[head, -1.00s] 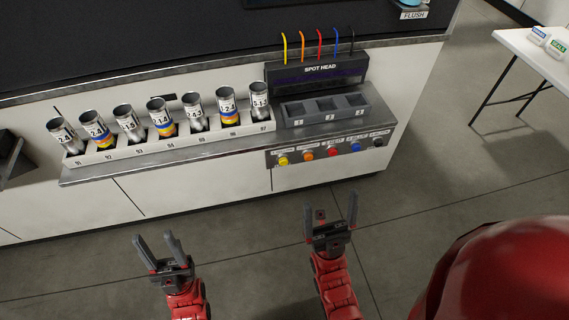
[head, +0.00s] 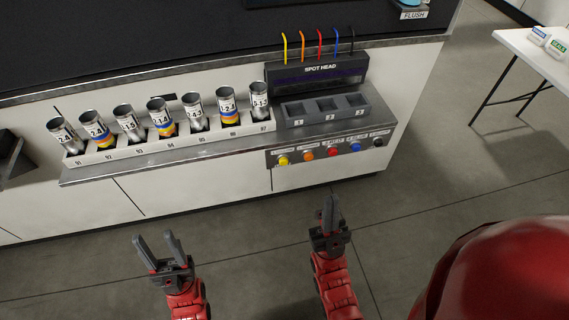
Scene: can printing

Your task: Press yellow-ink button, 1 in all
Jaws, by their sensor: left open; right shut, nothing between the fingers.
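The yellow-ink button (head: 283,161) is the leftmost of a row of colored buttons on the metal panel at the counter's front edge. Nothing touches it. My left gripper (head: 158,241) is open and empty, low in the view, left of and below the yellow button. My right gripper (head: 331,202) is shut and empty. It is below the button panel and right of the yellow button, apart from it.
The orange (head: 307,156), red (head: 332,152), blue (head: 356,147) and black (head: 378,142) buttons sit to the right on the panel. A white rack (head: 170,145) holds several cans. Floor before the counter is clear.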

